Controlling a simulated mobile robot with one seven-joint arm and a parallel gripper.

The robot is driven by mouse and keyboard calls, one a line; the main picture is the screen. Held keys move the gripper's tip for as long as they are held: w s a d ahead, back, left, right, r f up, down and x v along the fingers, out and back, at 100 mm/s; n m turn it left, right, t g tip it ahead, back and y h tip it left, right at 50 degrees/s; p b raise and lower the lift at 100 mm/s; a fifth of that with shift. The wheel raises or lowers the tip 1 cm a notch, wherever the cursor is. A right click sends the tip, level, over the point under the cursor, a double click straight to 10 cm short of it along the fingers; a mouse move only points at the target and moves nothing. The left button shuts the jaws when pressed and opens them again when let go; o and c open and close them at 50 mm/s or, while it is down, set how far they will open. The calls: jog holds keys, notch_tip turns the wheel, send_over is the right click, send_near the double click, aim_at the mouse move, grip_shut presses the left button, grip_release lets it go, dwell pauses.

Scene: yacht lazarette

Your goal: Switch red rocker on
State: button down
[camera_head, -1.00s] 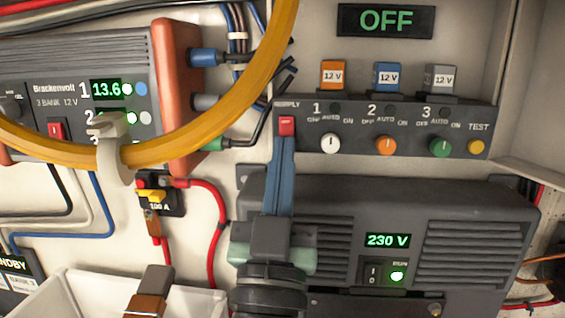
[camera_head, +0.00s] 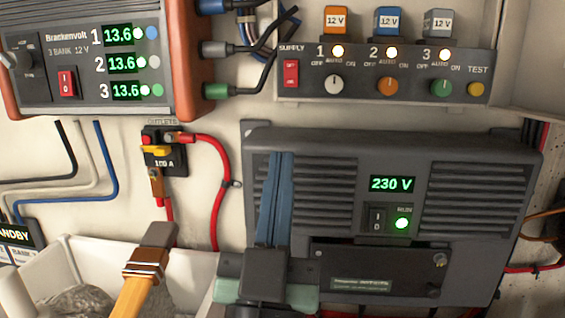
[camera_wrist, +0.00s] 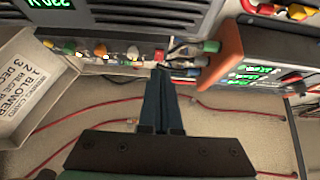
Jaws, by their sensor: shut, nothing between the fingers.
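The red SUPPLY rocker (camera_head: 290,73) sits at the left end of the dark control panel (camera_head: 385,98) in the head view. Small marks show on its face, too small to read. The amber lamps above knobs 1, 2 and 3 are lit. My gripper (camera_head: 282,156) is shut and empty, its blue fingers below the rocker, in front of the grey 230 V unit (camera_head: 465,200), apart from the rocker. In the wrist view my fingertips (camera_wrist: 162,72) point towards the panel, with the red rocker (camera_wrist: 158,55) just beyond them.
A charger (camera_head: 85,60) with its own red rocker (camera_head: 66,83) hangs at the left. A red cable (camera_head: 222,165) runs down the wall from the 100 A breaker (camera_head: 165,150). A white bin (camera_head: 195,280) with a yellow-handled tool stands at the lower left.

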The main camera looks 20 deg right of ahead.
jog(key=s+a+r+n+t+y+b, duration=0.1)
jog(key=s+a+r+n+t+y, duration=0.3)
jog(key=s+a+r+y, duration=0.3)
notch_tip(320, 180, up, 6)
jog(key=a+y, duration=0.2)
jog(key=y, duration=0.1)
jog(key=shift+s+a+f+n, duration=0.2)
jog(key=shift+a+f+n, duration=0.05)
jog(key=shift+a+n, duration=0.15)
dwell(1.3)
